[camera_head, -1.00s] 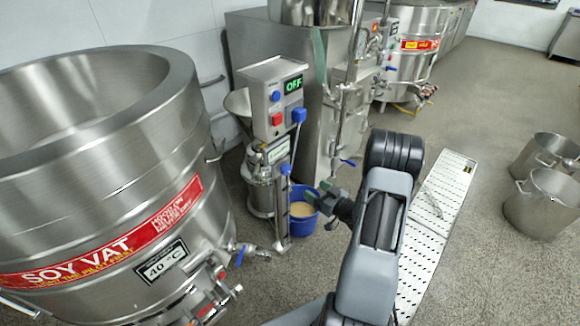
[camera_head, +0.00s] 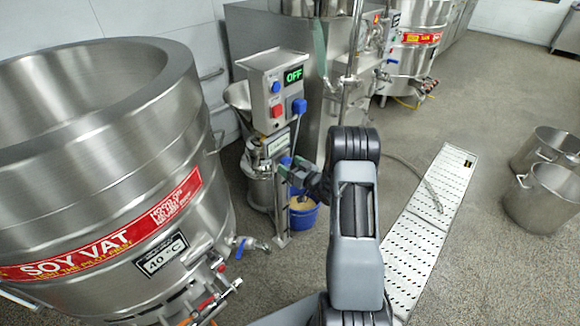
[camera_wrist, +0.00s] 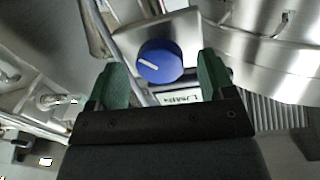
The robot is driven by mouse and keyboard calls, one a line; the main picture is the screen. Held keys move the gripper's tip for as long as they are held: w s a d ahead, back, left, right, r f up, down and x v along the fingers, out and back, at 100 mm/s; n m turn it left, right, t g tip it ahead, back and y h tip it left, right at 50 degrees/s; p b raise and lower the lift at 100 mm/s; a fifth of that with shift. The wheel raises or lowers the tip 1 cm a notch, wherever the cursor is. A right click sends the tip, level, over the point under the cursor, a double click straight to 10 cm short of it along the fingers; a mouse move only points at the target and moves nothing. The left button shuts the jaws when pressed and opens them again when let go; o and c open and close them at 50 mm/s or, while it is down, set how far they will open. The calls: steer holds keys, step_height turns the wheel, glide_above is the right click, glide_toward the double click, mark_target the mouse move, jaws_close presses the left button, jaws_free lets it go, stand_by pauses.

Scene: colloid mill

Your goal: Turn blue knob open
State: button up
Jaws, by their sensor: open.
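The blue knob (camera_wrist: 159,60) is round with a white pointer line and shows in the wrist view on a metal housing. In the head view the knob (camera_head: 286,160) is low on the mill's front, below a label plate, close to my gripper (camera_head: 291,170). In the wrist view my gripper (camera_wrist: 163,66) is open, with one green finger on each side of the knob. I cannot tell whether either finger touches it.
The mill's control box (camera_head: 272,90) stands above, with a green OFF display and a red button. A blue bucket (camera_head: 304,217) sits below. The large soy vat (camera_head: 90,180) is at left. Steel pots (camera_head: 545,200) and a drain grate (camera_head: 425,225) lie right.

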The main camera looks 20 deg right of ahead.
steer(key=shift+w+a, duration=0.1)
steer(key=shift+w, duration=0.15)
